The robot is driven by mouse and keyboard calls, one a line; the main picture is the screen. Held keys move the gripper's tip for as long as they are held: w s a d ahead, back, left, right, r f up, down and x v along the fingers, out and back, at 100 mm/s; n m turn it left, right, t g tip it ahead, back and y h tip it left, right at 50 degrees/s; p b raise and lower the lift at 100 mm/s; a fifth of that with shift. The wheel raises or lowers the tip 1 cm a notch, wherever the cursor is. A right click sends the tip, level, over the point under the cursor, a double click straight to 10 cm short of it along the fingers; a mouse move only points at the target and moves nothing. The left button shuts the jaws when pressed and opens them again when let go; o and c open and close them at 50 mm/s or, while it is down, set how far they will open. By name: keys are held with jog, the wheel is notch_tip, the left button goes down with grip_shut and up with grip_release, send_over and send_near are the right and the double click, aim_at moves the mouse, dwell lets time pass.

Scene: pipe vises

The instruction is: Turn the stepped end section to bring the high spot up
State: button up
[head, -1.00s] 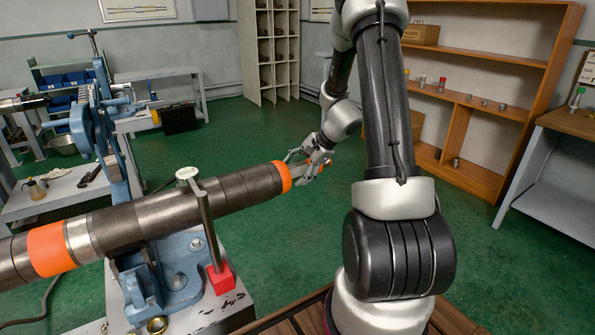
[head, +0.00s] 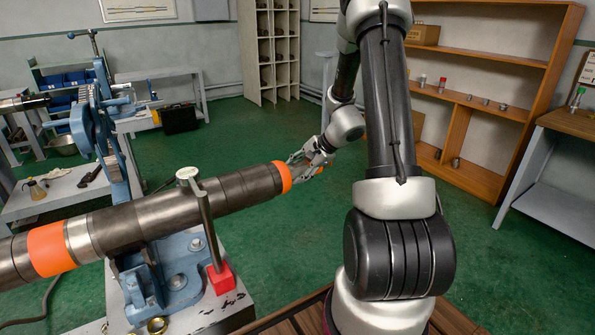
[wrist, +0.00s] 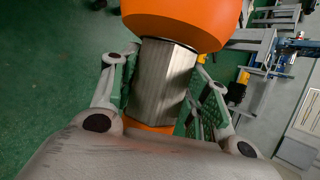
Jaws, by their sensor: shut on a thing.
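The stepped pipe (head: 140,222) lies across the blue vise (head: 180,262), dark grey with orange bands, its right end rising toward my gripper. An orange band (head: 283,177) rings its right end; it also fills the top of the wrist view (wrist: 185,18). Beyond the band is a narrower metal end section (wrist: 163,82) with flat faces. My gripper (head: 310,168) is shut on this end section, one finger on each side, as the wrist view (wrist: 160,95) shows. The fingertips are partly hidden by the section and the band. I cannot make out a high spot.
A clamp post with a red block (head: 220,279) stands beside the pipe at the vise. A brass ring (head: 157,325) lies near the bench's front edge. Wooden shelves (head: 480,85) stand at the back right. Green floor around my gripper is clear.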

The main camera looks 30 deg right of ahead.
jog(key=t, duration=0.2)
jog(key=n+t, duration=0.1)
jog(key=t, duration=0.2)
jog(key=shift+s+f+t+y, duration=0.25)
jog(key=shift+f+t+y, duration=0.05)
jog(key=shift+f+y, duration=0.1)
jog(key=n+t, duration=0.1)
jog(key=t, duration=0.1)
jog(key=n+t+y, duration=0.1)
jog(key=t, duration=0.1)
jog(key=shift+f+t+y, duration=0.1)
jog(key=shift+t+y, duration=0.2)
jog(key=shift+t, duration=0.1)
jog(key=o, duration=1)
jog(key=shift+y, duration=0.3)
jog(key=v, duration=1.2)
jog(key=shift+a+f, duration=0.1)
